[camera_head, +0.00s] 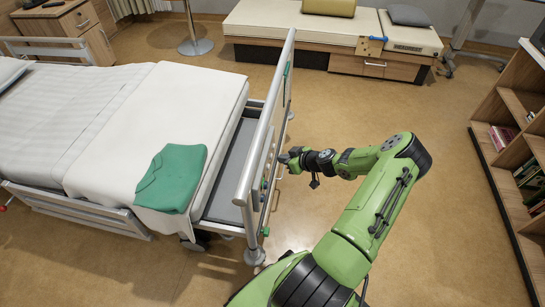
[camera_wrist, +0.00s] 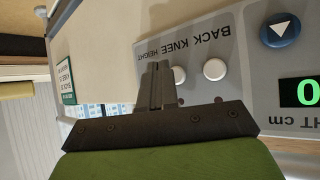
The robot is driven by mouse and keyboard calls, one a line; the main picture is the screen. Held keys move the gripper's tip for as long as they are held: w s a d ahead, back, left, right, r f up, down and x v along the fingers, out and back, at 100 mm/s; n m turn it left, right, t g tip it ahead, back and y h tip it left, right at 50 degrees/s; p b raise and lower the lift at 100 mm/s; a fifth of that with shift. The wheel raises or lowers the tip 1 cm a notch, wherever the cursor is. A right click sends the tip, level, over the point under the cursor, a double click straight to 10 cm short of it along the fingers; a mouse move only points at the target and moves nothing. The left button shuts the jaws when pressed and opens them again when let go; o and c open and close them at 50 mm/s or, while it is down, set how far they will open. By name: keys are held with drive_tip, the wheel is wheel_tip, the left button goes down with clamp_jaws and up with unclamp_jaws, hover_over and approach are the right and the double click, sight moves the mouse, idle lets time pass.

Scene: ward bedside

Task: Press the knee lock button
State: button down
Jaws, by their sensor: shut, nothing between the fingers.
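In the wrist view a grey control panel (camera_wrist: 245,60) carries the upside-down labels BACK, KNEE and HEIGHT. Two round white buttons show below the labels, a right one (camera_wrist: 214,69) and a left one (camera_wrist: 179,75). I cannot tell for sure which one belongs to KNEE. My gripper (camera_wrist: 156,68) is shut and empty, with its tips just left of the left button and covering part of the panel there. Whether the tips touch the panel is not clear. In the head view my gripper (camera_head: 286,159) is at the bed's end board (camera_head: 258,150); the panel's face is mostly hidden.
A blue button (camera_wrist: 280,29) with a triangle and a green display (camera_wrist: 301,92) are on the panel's right. The bed (camera_head: 95,130) holds a folded green cloth (camera_head: 172,178). A shelf (camera_head: 505,140) stands at the right. The floor between is clear.

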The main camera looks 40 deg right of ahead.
drive_tip(key=shift+w, duration=0.1)
drive_tip(key=shift+w+a, duration=0.25)
drive_tip(key=shift+w+a+b, duration=0.3)
drive_tip(key=shift+b, duration=0.1)
idle(0.8)
drive_tip(key=shift+s+d+b, duration=0.35)
drive_tip(key=shift+s+d, duration=0.2)
drive_tip(key=shift+s, duration=0.1)
drive_tip(key=s+d, duration=0.1)
drive_tip(key=s, duration=0.1)
drive_tip(key=s+d+b, duration=0.1)
drive_tip(key=s+d, duration=0.1)
drive_tip(key=shift+b, duration=0.3)
